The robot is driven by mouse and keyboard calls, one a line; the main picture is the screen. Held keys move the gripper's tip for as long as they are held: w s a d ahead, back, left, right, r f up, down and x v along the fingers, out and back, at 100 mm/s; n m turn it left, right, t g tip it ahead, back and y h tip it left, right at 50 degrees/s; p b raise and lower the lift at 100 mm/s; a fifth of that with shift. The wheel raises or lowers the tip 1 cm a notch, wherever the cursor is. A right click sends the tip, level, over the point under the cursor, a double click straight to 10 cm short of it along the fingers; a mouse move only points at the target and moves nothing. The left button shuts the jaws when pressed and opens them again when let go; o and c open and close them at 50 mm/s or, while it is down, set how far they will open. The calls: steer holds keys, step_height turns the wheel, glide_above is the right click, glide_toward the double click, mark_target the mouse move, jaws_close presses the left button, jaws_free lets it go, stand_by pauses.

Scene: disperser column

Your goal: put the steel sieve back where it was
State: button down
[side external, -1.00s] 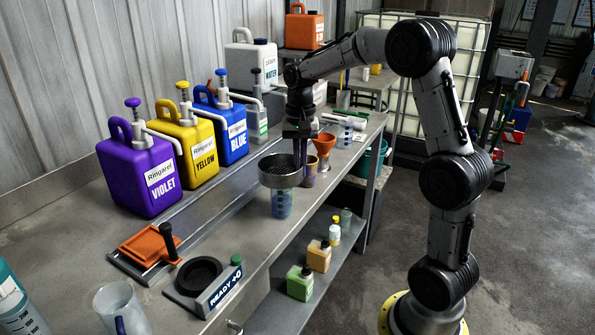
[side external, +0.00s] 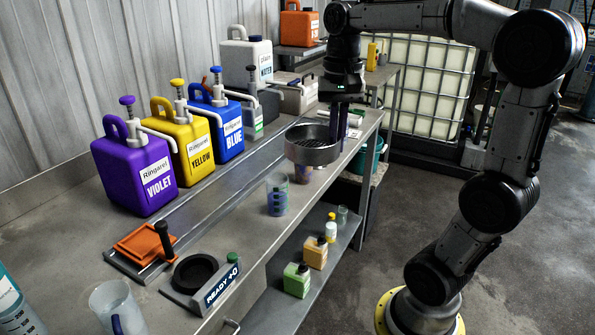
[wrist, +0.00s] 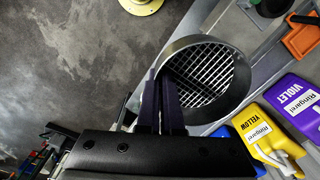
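The steel sieve (side external: 312,152) is a round, shallow pan with a mesh bottom. It hangs level in the air above the bench edge, up and right of a clear cup with blue marks (side external: 277,194). My gripper (side external: 339,130) points down and is shut on the sieve's rim. In the wrist view, the two dark fingers (wrist: 166,105) pinch the near wall of the sieve (wrist: 242,80), and its mesh looks empty. Another small cup (side external: 303,174) shows partly beneath the sieve, mostly hidden.
Violet (side external: 135,170), yellow (side external: 184,145) and blue (side external: 217,128) pump jugs line the back. An orange tray (side external: 140,245), a black ring holder with a sign (side external: 208,290) and a clear jug (side external: 115,305) sit in front. Small bottles (side external: 315,252) stand on the lower shelf.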

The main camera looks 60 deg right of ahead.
mark_target(329, 159)
steer(key=shift+m, duration=0.6)
steer(key=a+f, duration=0.1)
steer(key=f, duration=0.1)
steer(key=a+f, duration=0.2)
steer(key=f, duration=0.1)
steer(key=shift+a+f, duration=0.2)
steer(key=shift+f, duration=0.1)
steer(key=s+a+f+n, duration=0.1)
steer(key=s+a+f, duration=0.1)
steer(key=a+f, duration=0.25)
steer(key=shift+n, duration=0.3)
steer(key=w+f, duration=0.2)
steer(key=w, duration=0.2)
steer(key=w+f, duration=0.3)
steer(key=w, duration=0.1)
steer(key=w+f, duration=0.3)
steer(key=w, duration=0.1)
steer(key=shift+w, duration=0.4)
steer(key=shift+w+f, duration=0.4)
steer(key=shift+f, duration=0.15)
steer(key=shift+w+f, duration=0.2)
steer(key=shift+f, duration=1.5)
steer(key=shift+f, duration=0.15)
